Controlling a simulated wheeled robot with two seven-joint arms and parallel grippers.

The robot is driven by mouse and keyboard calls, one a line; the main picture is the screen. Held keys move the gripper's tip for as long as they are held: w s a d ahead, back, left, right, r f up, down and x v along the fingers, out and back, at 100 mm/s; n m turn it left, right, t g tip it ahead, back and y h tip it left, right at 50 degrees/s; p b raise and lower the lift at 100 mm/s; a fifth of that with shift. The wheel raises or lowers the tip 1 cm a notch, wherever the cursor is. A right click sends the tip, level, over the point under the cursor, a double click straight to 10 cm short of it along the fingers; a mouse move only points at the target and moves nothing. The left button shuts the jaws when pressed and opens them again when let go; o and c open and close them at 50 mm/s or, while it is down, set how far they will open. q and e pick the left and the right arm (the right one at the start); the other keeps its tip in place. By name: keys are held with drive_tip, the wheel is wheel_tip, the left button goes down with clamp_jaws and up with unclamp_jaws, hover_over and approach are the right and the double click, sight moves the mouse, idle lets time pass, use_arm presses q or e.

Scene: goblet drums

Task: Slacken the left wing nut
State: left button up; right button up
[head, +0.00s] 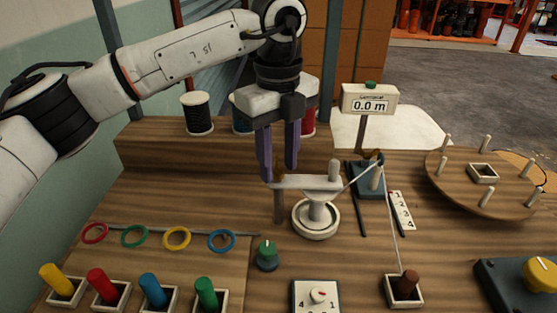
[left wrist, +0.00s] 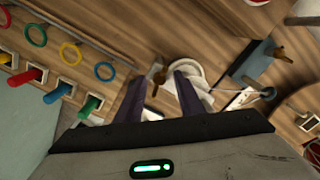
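The left wing nut (head: 279,174) is small and brown, on top of a short post at the left end of a pale flat bar (head: 305,182). My left gripper (head: 279,176) points down over it with two purple fingers apart, one on each side; the fingers partly hide it. In the left wrist view the brown wing nut (left wrist: 160,77) shows between the fingertips (left wrist: 158,80), with gaps that look clear. Whether a finger touches it, I cannot tell. A second brown wing nut (left wrist: 280,54) sits on the blue block to the right. My right gripper is out of view.
A pale round wheel (head: 316,222) and upright knob (head: 333,170) stand close right of the fingers. A cord runs from the blue block (head: 370,183) to a brown peg (head: 406,284). A 0.0 m display (head: 369,103), green knob (head: 266,255) and spools (head: 198,113) are nearby.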

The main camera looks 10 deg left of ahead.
sight(278, 172)
use_arm(q)
drive_tip(key=shift+f, duration=0.1)
wheel_tip(278, 172, up, 10)
drive_tip(key=shift+r, duration=0.2)
idle(0.4)
